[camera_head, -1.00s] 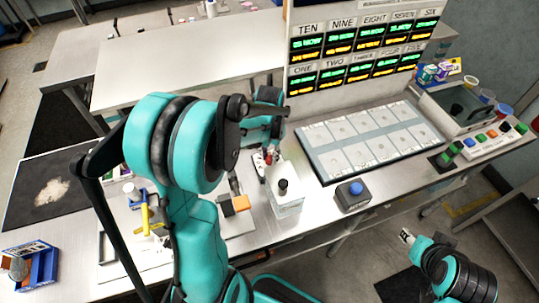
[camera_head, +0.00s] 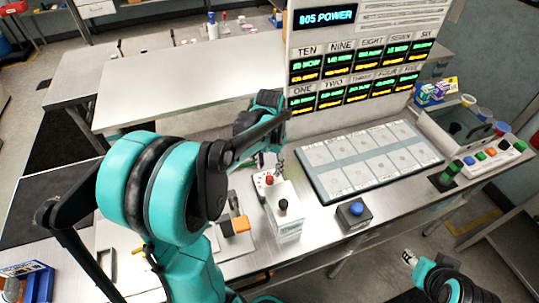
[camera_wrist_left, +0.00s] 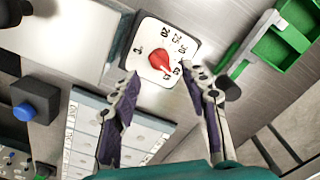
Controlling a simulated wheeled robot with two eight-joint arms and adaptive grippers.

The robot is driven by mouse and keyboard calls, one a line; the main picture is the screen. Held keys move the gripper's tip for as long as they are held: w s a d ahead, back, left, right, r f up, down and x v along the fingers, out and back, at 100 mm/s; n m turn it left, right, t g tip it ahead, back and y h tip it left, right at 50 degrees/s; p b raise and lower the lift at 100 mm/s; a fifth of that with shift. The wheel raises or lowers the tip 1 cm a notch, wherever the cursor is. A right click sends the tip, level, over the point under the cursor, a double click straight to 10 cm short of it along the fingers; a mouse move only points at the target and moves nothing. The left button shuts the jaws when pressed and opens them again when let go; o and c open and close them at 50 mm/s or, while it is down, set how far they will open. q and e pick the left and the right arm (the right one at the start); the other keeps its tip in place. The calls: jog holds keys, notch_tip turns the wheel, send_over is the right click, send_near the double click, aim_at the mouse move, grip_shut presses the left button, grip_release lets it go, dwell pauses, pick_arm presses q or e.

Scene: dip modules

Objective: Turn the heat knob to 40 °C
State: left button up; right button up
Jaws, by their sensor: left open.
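The heat knob is a red pointer knob (camera_wrist_left: 160,62) on a white dial plate (camera_wrist_left: 146,52) with black numbers in the left wrist view. Its narrow end points toward the lower right; the number there is too small to read surely. In the head view the red knob (camera_head: 268,180) shows beside a white box. My left gripper (camera_wrist_left: 161,74) is open, its two fingers apart on either side of the knob, with no clear contact. In the head view the left gripper (camera_head: 272,160) is just behind the knob, partly hidden by its arm. My right gripper (camera_head: 408,257) is at the lower right, its jaws too small to judge.
A white box with a black knob (camera_head: 285,215) stands right of the dial. A blue button box (camera_head: 352,214) and a panel of white pads (camera_head: 367,160) lie further right. A grey block with an orange part (camera_head: 238,222) stands left. A display board (camera_head: 360,60) rises behind.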

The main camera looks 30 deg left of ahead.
aim_at(270, 176)
pick_arm(q)
notch_tip(270, 176, up, 7)
jog(key=shift+f, duration=0.2)
dwell(0.6)
